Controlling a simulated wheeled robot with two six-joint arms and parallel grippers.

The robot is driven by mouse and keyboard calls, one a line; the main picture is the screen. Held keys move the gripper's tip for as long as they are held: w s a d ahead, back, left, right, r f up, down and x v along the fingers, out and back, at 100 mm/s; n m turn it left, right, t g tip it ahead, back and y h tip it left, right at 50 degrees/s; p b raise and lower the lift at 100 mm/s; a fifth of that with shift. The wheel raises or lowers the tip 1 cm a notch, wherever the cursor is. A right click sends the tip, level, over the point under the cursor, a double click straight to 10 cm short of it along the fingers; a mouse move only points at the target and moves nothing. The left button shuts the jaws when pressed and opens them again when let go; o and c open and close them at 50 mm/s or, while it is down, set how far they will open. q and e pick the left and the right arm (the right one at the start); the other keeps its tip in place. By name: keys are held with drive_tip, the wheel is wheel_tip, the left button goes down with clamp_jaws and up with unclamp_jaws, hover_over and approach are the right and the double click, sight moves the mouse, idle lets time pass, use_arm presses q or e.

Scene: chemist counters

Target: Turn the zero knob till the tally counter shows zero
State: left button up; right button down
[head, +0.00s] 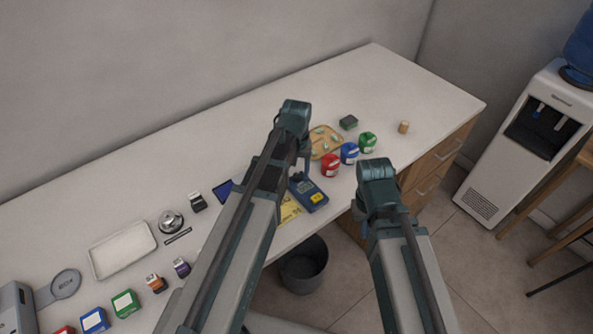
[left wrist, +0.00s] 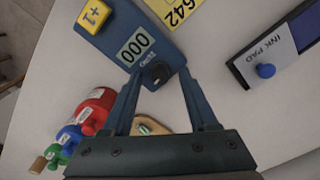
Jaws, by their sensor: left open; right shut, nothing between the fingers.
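The tally counter (head: 311,197) is a blue box lying on the counter, with a yellow +1 button (left wrist: 94,15). In the left wrist view its window (left wrist: 135,47) appears to read 000. The black zero knob (left wrist: 160,73) sits beside the ZERO label, between the fingertips of my left gripper (left wrist: 160,78) in that view. The gripper is open, one finger on each side of the knob; I cannot tell whether they touch it. In the head view my left arm hides part of the counter. My right gripper (head: 361,226) is mostly hidden under its wrist, near the front edge.
A yellow card (left wrist: 180,12) marked 642 lies by the counter. Red (head: 330,165), blue (head: 349,153) and green (head: 367,142) containers stand close by, near a wooden tray (head: 325,153). An ink pad (left wrist: 265,50) lies on the other side. A bin (head: 303,270) stands on the floor.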

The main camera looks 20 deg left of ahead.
sight(297, 174)
use_arm(q)
wheel_tip(297, 174, up, 14)
drive_tip(key=p, duration=1.3)
drive_tip(key=shift+p, duration=0.4)
drive_tip(key=shift+f, duration=0.15)
drive_tip(key=s+d+f+m+b, duration=0.3)
drive_tip(key=s+d, duration=0.2)
drive_tip(key=s, duration=0.2)
drive_tip(key=s+d+f+m+y+b, duration=0.1)
drive_tip(key=s+d+f+m+b, duration=0.2)
drive_tip(key=s+d, duration=0.2)
drive_tip(key=s, duration=0.2)
drive_tip(key=shift+s+d, duration=0.3)
drive_tip(key=shift+s, duration=0.1)
